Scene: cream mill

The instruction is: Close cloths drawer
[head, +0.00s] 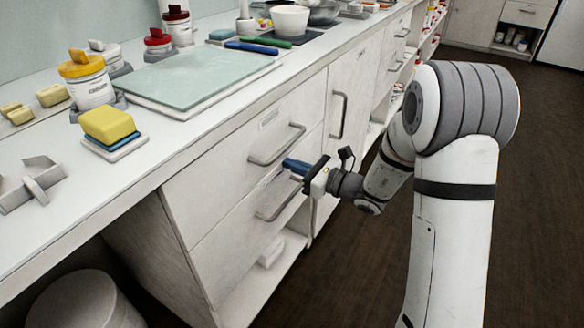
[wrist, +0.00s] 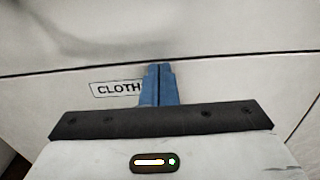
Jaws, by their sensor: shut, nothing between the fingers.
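The cloths drawer (head: 230,247) is the lower of two drawers in the white counter front. Its label, partly covered by my fingers, reads "CLOTH" in the wrist view (wrist: 115,89). Its front looks flush or nearly flush with the drawer above, with only a thin dark seam between them. Its bar handle (head: 262,216) shows just below my gripper in the head view. My gripper (head: 289,163) is shut and empty, its blue fingers (wrist: 160,67) pointing at the drawer's upper edge by the label. I cannot tell whether the fingertips touch the front.
The upper drawer (head: 225,165) has a bar handle (head: 277,147) just above my fingers. A cabinet door (head: 352,85) stands to the right. An open shelf (head: 270,270) lies below the drawers. A bin (head: 85,300) stands under the counter at left. The dark floor (head: 540,200) is clear at right.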

